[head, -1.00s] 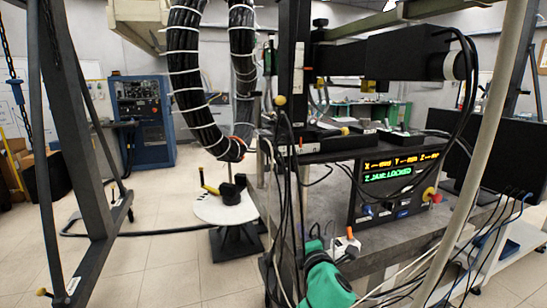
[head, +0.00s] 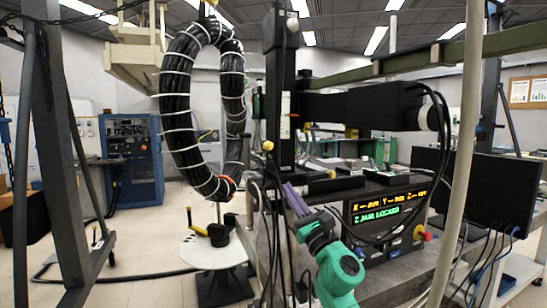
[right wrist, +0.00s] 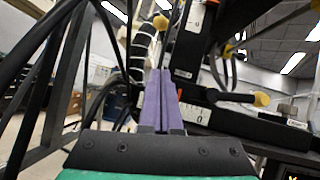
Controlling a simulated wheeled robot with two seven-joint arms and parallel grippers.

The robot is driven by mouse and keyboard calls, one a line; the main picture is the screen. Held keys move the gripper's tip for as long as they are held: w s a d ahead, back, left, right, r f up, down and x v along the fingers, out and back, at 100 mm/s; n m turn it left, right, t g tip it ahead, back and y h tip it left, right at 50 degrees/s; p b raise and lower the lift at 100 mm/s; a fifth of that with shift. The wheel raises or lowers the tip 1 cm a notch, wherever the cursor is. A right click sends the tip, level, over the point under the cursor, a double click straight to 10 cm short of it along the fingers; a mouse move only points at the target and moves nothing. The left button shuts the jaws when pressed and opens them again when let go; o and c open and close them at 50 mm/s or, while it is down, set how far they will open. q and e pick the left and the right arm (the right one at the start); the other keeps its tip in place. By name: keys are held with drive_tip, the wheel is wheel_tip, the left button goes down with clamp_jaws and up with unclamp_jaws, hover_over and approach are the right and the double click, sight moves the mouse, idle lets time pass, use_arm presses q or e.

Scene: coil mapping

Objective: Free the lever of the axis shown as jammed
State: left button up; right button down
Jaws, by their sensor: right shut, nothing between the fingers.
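The display box (head: 388,218) on the bench shows axis readings in yellow and a green line that seems to read "Z JAM: LOCKED". My right gripper (head: 288,188), with purple fingers, is raised left of the display, near the machine's column. In the right wrist view its fingers (right wrist: 161,75) are shut and empty. To their right a dark lever with a yellow knob (right wrist: 262,99) lies roughly level. Another yellow knob (right wrist: 228,50) is above it, and a third (right wrist: 161,22) is beyond the fingertips. None touches the fingers. My left gripper is not in view.
A thick black cable loop (head: 178,110) hangs left of the column. Thin cables hang near my right arm. A round white stand (head: 213,250) with a yellow-handled device is at lower left. A pale post (head: 462,150) and a dark monitor (head: 485,195) are at right.

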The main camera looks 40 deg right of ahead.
sight(267, 146)
drive_tip(key=p+x, duration=0.1)
drive_tip(key=x, duration=0.3)
drive_tip(key=p+x, duration=0.1)
drive_tip(key=x, duration=0.3)
drive_tip(key=shift+s+r+p, duration=0.15)
drive_tip(key=shift+r+p, duration=0.15)
drive_tip(key=shift+p, duration=0.1)
drive_tip(key=shift+w+a+r+p, duration=0.1)
drive_tip(key=shift+w+r+p, duration=0.1)
drive_tip(key=shift+r+p, duration=0.4)
drive_tip(key=shift+w+a+r+p, duration=0.15)
drive_tip(key=shift+r+p, duration=0.4)
drive_tip(key=shift+r, duration=0.3)
drive_tip(key=shift+f, duration=0.1)
drive_tip(key=shift+a, duration=0.1)
